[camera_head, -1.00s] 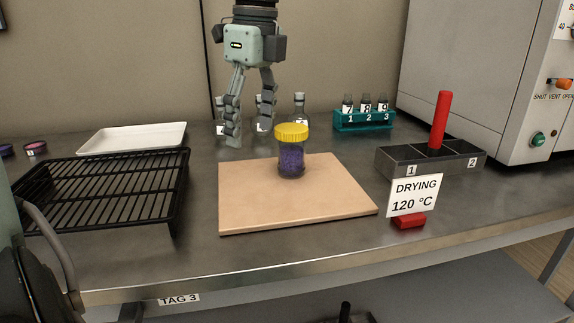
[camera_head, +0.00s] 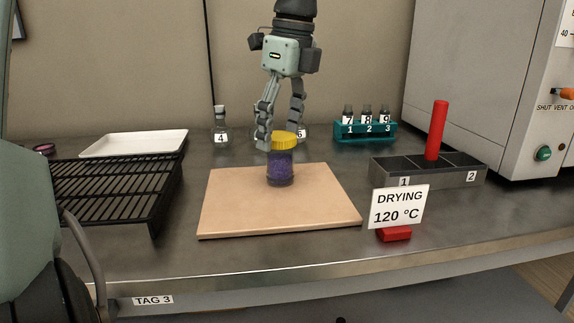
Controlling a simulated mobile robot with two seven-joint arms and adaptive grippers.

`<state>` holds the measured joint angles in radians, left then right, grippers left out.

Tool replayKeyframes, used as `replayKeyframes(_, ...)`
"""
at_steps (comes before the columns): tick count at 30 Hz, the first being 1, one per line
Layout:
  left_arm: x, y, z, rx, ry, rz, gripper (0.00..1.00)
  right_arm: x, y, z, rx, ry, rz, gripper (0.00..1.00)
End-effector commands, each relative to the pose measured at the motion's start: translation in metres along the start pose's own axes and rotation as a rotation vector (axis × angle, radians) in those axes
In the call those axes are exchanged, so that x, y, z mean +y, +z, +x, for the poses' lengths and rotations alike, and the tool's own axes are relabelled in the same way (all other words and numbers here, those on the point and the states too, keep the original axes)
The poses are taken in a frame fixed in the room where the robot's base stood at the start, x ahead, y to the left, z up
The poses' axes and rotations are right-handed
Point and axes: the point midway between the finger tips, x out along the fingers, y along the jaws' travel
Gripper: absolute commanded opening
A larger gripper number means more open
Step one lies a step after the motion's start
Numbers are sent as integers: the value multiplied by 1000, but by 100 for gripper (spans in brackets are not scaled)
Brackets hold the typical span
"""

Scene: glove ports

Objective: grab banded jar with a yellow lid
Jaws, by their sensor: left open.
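The jar (camera_head: 280,166) stands upright on the tan board (camera_head: 235,215). It has a yellow lid (camera_head: 284,141) and clear walls with purple contents; I cannot make out a band. My left gripper (camera_head: 282,136) points down from above, its fingers spread apart at the lid's height. One finger is just left of the lid, the other to its right and seemingly behind it. I cannot tell whether either touches. The jar is not lifted. My right gripper is not in view.
Small bottles, one marked 4 (camera_head: 220,132), and a teal vial rack (camera_head: 365,132) stand behind. A black wire rack (camera_head: 110,188) and white tray (camera_head: 135,143) are at left. A grey block (camera_head: 460,165) with a red rod (camera_head: 437,130) and a DRYING sign (camera_head: 398,207) are at right.

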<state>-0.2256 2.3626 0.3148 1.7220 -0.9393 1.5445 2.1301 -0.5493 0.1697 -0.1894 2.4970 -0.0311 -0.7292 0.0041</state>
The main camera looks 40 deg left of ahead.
Motion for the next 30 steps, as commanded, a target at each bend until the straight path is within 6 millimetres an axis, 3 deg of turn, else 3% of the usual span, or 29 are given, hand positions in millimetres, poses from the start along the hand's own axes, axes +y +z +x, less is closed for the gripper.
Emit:
replayKeyframes(15, -5, -3, 67, 3, 1, -1, 70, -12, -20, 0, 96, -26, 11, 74)
replayKeyframes(24, -5, -2, 72, 2, 0, -2, 70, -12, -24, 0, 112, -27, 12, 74)
replayKeyframes(30, -5, -2, 72, 1, 0, -2, 46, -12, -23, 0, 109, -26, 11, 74)
